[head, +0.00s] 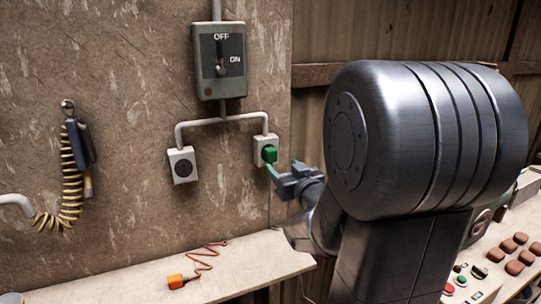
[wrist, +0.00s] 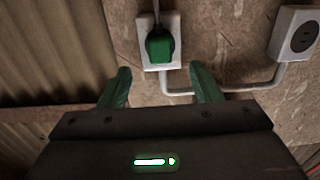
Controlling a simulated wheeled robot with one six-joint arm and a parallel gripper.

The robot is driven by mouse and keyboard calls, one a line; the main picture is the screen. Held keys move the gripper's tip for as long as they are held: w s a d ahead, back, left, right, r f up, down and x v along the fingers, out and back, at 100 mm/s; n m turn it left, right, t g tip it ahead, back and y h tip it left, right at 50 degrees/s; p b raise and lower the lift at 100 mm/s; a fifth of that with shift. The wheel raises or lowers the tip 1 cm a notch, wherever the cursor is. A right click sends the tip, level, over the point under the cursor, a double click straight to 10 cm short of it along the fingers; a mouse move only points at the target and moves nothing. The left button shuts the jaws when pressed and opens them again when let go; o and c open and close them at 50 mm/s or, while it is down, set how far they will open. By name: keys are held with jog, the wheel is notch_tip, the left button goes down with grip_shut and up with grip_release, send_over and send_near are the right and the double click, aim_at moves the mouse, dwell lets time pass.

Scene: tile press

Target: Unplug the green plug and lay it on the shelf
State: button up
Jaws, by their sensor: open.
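The green plug (head: 269,154) sits in the right-hand wall socket (head: 258,146) in the head view. In the wrist view the plug (wrist: 160,45) is in its white socket (wrist: 152,66), ahead of my fingertips and between their lines. My gripper (head: 283,168) is open and empty, with its green-tipped fingers (wrist: 159,80) apart, just short of the plug. The wooden shelf (head: 140,283) runs along the wall below the sockets.
A second, empty socket (head: 183,166) is to the left. A blue tool with a yellow coiled hose (head: 71,177) hangs at left.

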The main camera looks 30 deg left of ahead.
aim_at(273, 157)
jog(key=x, duration=0.5)
jog(key=shift+f, duration=0.15)
jog(key=shift+b+x, duration=0.4)
jog(key=shift+x, duration=0.8)
jog(key=shift+d+b, duration=0.1)
jog(key=shift+b, duration=0.6)
grip_shut()
jog(key=shift+b+v, duration=0.4)
jog(key=shift+v, duration=2.55)
